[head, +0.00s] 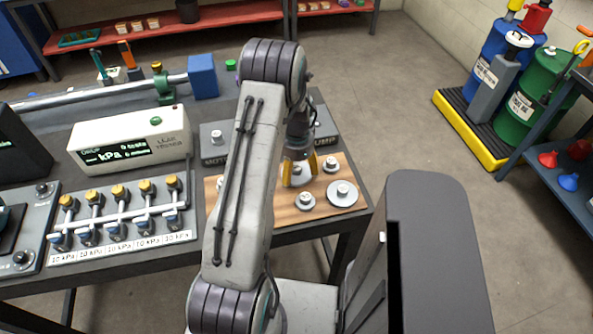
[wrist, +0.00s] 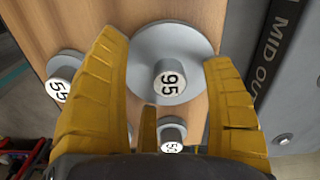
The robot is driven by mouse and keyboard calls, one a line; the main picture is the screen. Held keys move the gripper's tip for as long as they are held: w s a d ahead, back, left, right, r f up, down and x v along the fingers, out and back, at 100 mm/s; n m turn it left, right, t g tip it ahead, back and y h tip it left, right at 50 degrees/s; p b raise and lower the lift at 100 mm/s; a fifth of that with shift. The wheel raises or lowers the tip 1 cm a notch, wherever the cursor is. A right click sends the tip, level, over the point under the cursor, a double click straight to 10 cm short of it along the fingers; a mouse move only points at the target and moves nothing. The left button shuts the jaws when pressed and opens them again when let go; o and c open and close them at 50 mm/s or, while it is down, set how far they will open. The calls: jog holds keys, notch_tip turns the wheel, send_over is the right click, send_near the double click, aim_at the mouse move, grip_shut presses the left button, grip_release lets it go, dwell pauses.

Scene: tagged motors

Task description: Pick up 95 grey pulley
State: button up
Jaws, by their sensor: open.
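The grey pulley marked 95 (wrist: 170,75) is a wide round disc with a raised white-topped hub on a wooden board. It stands upright, upper centre in the wrist view. My gripper (wrist: 165,50) is open, with its yellow fingers on either side of the hub and nothing clamped between them. The fingers cover parts of the disc's edges, so contact cannot be told. In the head view my gripper (head: 299,168) points down over the back of the board, and the pulley below it is largely hidden by the fingers and my arm.
A smaller pulley marked 55 (wrist: 61,82) stands left of it, and another small pulley (wrist: 172,135) stands close below. A large-disc pulley (head: 342,193) sits at the front right of the wooden board (head: 275,213).

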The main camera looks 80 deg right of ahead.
jog(key=shift+f, duration=0.15)
jog(key=shift+c, duration=0.2)
grip_shut()
dwell(0.6)
